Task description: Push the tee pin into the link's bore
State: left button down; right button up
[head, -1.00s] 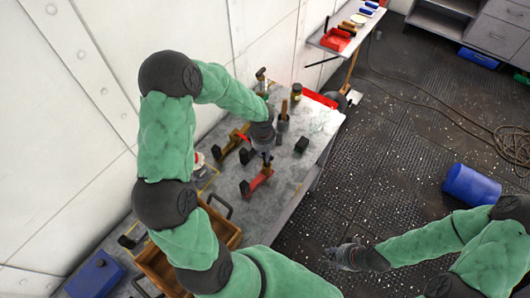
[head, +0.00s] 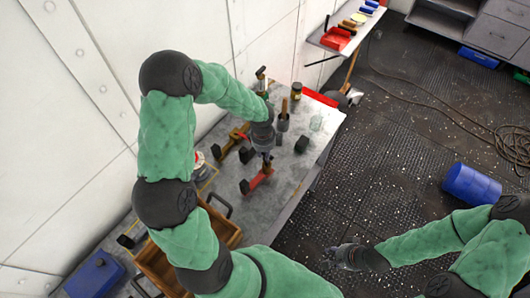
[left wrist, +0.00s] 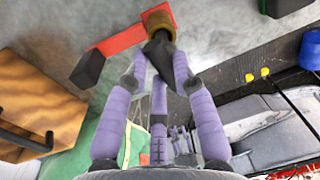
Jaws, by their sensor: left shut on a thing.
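The red link (head: 261,181) lies on the grey bench, with a dark block at its near end. In the left wrist view the link (left wrist: 118,40) ends in a brass-coloured collar (left wrist: 157,18) at the top, with its black block (left wrist: 88,68) at the other end. My left gripper (left wrist: 157,66) is shut on the dark tee pin (left wrist: 158,46), whose far end meets the collar. How deep the pin sits is hidden. In the head view my left gripper (head: 266,155) is over the link's far end. My right gripper (head: 340,257) hangs over the floor, away from the bench.
A second fixture with a yellow and red part (head: 238,134) stands behind the link. A dark block (head: 302,144), a cup with a wooden handle (head: 283,122) and a jar (head: 296,91) stand farther right. A wooden crate (head: 160,268) is near; a blue barrel (head: 471,185) lies on the floor.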

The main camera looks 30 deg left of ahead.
pick_arm(q)
jog(key=shift+f+b, duration=1.2)
jog(key=shift+f, duration=0.55)
jog(key=c, duration=0.9)
grip_release()
jog(key=shift+c, duration=0.2)
jog(key=shift+r, duration=0.1)
notch_tip(320, 180, up, 12)
jog(key=shift+s, duration=0.35)
